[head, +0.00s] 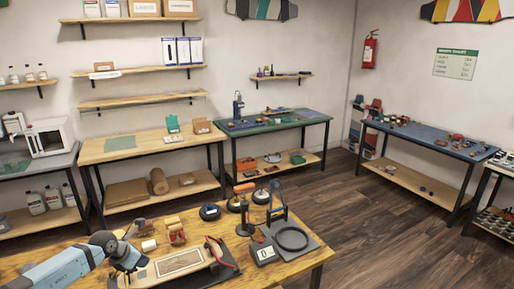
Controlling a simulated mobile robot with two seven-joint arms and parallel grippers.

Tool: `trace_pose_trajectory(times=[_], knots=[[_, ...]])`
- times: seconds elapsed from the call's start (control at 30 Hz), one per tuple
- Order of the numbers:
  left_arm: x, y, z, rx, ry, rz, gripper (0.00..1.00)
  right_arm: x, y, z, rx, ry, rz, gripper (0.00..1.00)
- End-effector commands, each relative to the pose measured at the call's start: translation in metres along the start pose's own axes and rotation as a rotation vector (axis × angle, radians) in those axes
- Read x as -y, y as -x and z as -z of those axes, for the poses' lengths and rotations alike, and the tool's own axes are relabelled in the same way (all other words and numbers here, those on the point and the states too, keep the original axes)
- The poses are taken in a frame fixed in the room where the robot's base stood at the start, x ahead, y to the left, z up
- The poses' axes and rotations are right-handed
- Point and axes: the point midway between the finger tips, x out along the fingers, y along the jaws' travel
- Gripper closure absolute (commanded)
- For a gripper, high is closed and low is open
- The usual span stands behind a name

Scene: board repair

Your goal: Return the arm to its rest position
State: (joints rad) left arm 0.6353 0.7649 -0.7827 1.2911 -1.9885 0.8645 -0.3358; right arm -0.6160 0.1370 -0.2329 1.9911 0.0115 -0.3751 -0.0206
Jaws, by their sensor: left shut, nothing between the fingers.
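My left arm (58,268) reaches in from the lower left over the wooden workbench (310,258). My left gripper (133,260) is shut and empty. It is at the left end of a long board (180,264) that lies on the bench with a pale rectangular panel on top. I cannot tell whether the gripper touches the board. My right gripper is not in view.
Other tables line the walls; the wooden floor (365,225) between is clear.

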Motion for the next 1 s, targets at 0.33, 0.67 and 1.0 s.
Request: trace_pose_trajectory(times=[0.33,0.67,1.0], knots=[[0.245,-0.033,0.005,0.430,0.817,0.627,1.00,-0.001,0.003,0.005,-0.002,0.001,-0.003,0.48],[0.325,0.006,0.081,0.571,2.111,0.875,1.00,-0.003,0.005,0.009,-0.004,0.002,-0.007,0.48],[0.376,0.036,0.205,-0.357,-2.944,-0.650,1.00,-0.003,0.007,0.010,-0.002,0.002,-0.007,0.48]])
